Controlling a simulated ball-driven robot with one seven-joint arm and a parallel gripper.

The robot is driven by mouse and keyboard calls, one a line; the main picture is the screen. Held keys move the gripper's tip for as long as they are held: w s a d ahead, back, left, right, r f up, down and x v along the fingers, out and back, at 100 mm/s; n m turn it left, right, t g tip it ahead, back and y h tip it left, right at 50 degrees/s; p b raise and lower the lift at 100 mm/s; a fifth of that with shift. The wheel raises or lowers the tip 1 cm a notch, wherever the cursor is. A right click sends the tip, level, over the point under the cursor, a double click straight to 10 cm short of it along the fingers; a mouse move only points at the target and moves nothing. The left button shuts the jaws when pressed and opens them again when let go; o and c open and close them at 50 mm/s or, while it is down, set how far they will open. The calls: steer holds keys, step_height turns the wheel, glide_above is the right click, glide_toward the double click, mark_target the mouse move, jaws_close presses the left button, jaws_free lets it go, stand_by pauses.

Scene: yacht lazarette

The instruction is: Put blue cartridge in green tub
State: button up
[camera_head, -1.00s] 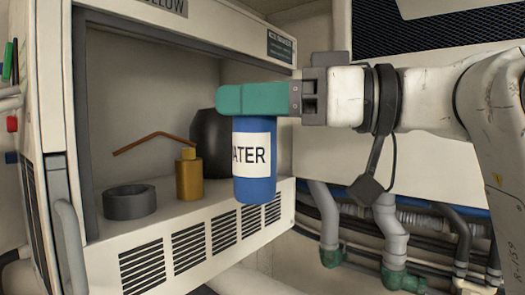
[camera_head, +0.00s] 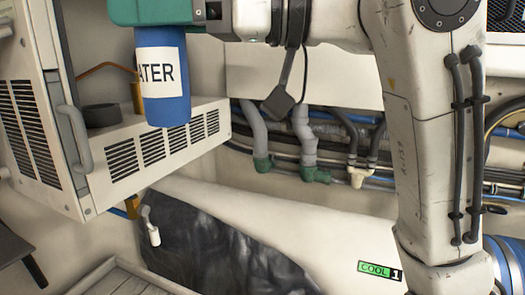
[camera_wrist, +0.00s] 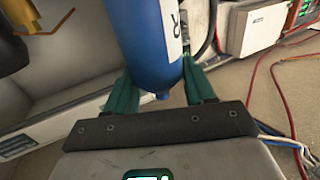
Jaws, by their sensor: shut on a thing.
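The blue cartridge (camera_head: 165,108) has a white label with the letters "ATER" showing. It hangs upright below the green fingers of my gripper (camera_head: 160,10), in front of the open cabinet at the upper left of the head view. In the wrist view the cartridge (camera_wrist: 150,40) is between the two green fingers of my gripper (camera_wrist: 160,88), which is shut on it. The top of the gripper is cut off in the head view. The green tub does not show in either view.
The cabinet (camera_head: 150,150) with its vented ledge stands at the left. A dark ring (camera_head: 101,115) and a yellow bottle (camera_head: 137,97) are on its shelf. Pipes (camera_head: 302,140) run along the wall. A dark sheet (camera_head: 215,245) and slatted boards (camera_head: 110,280) lie below.

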mark_target(176, 45)
steer(key=shift+s+d+f, duration=0.2)
steer(key=shift+s+f, duration=0.1)
steer(key=shift+s, duration=0.45)
steer(key=shift+w+d+f+t, duration=0.15)
steer(key=shift+w+f+t, duration=0.2)
steer(key=shift+f, duration=0.25)
steer(key=shift+d+f+m, duration=0.15)
steer(key=shift+f+m, duration=0.15)
steer(key=shift+f, duration=0.05)
steer(key=shift+s+d+f+t, duration=0.15)
steer(key=shift+s+f+t, duration=0.05)
steer(key=shift+f+t, duration=0.05)
steer(key=s+d+f+m+t+h, duration=0.1)
steer(key=d+f+m+t+h, duration=0.4)
steer(key=f, duration=1.8)
steer(key=s+d+f+m+t+h, duration=0.1)
steer(key=d+f+m+t+h, duration=0.5)
steer(key=d+f, duration=0.8)
steer(key=s+d+f+m+t+h, duration=0.1)
steer(key=d+f+m+t+h, duration=0.4)
steer(key=f, duration=2.7)
steer(key=d+m+h, duration=0.1)
steer(key=d+h, duration=0.1)
steer(key=d, duration=0.2)
steer(key=shift+s+d+f+t, duration=0.15)
steer(key=shift+s+d+t, duration=0.1)
steer(key=shift+t, duration=0.15)
steer(key=shift+d+m, duration=0.1)
steer(key=shift+m, duration=0.2)
